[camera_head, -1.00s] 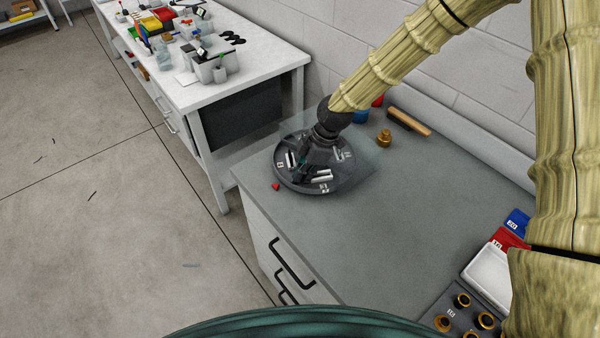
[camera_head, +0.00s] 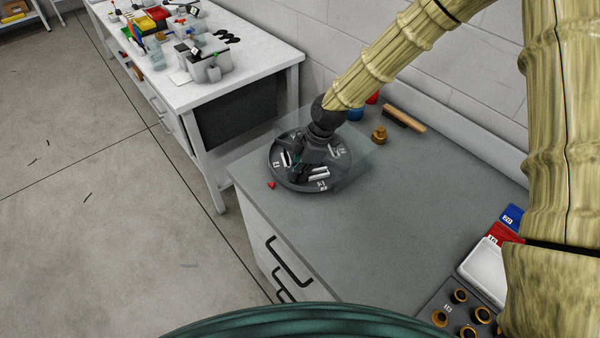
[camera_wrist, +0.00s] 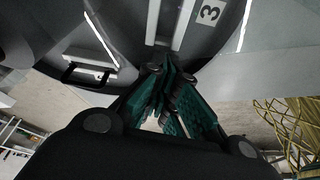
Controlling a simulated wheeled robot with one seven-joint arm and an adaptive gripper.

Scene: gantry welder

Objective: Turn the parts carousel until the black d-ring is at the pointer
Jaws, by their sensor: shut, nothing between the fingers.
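The parts carousel (camera_head: 290,184) is a round dark grey tray with numbered labels and pale bar-like parts, at the far left of the grey bench. A clear, see-through sheet shows over its right side. A red pointer (camera_head: 271,184) lies on the bench at its front left edge. My gripper (camera_head: 296,172) is down at the carousel, and its fingers are shut with nothing between them. In the wrist view the fingertips (camera_wrist: 170,75) are close to the carousel (camera_wrist: 205,55), near a pale bar and the label "3".
Blue and red bins (camera_head: 505,226) and a tray of brass rings (camera_head: 459,312) are at the right. The bench middle is clear.

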